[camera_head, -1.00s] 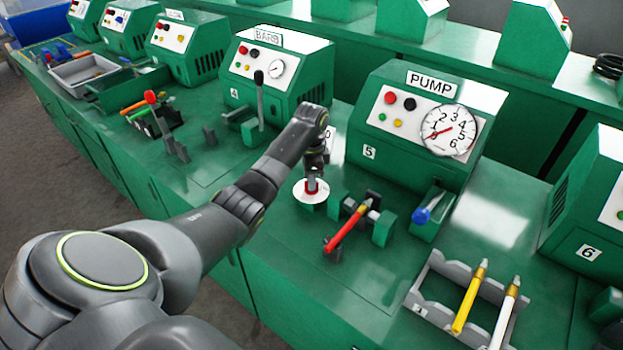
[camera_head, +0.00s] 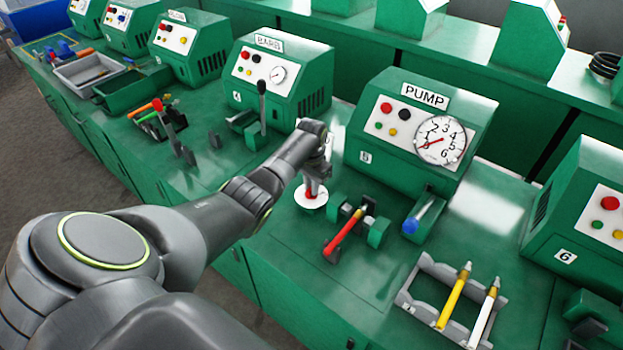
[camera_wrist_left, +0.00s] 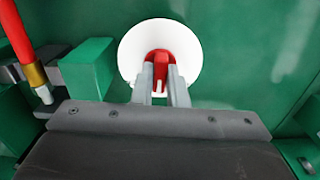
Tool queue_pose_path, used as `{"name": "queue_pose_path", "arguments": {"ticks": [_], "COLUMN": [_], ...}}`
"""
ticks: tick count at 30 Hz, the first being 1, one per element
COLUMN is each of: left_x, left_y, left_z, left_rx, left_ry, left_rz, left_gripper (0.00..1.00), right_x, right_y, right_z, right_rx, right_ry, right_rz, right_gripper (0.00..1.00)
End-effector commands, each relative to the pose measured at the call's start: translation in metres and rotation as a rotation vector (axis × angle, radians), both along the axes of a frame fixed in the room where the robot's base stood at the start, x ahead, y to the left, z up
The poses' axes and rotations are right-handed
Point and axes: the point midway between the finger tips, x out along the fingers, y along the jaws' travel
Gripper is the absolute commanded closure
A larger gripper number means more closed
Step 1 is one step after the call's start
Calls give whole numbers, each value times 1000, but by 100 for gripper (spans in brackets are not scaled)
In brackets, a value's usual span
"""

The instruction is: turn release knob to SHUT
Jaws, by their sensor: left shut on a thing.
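The release knob (camera_wrist_left: 160,66) is red with a white pointer mark and sits on a round white dial (camera_wrist_left: 188,45). In the head view the dial (camera_head: 311,201) lies on the green bench in front of the PUMP machine (camera_head: 425,125). My left gripper (camera_head: 313,188) reaches down onto the knob from above. In the left wrist view its two grey fingers (camera_wrist_left: 160,82) are on either side of the knob's red grip, shut on it. The pointer mark is toward the bottom of that view. Any lettering on the dial is not readable. My right gripper does not show.
A red-handled tool (camera_head: 345,232) lies in a green holder right of the dial. A blue-tipped piece (camera_head: 411,225) stands beyond it. A grey rack (camera_head: 413,305) holds a yellow and a white stick.

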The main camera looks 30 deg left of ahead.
Motion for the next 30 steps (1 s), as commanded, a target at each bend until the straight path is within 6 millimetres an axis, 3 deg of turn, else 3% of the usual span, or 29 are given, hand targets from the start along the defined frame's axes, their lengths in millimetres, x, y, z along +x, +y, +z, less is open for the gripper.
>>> {"name": "queue_pose_path", "arguments": {"ticks": [12,30], "left_x": [0,1], "left_y": [0,0], "left_z": [3,2], "left_rx": [0,0], "left_ry": [0,-3], "left_rz": [395,788], "left_gripper": [100,100], "right_x": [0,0], "right_y": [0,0], "right_z": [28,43], "right_rx": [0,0], "right_ry": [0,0], "right_rz": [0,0], "right_gripper": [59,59]}}
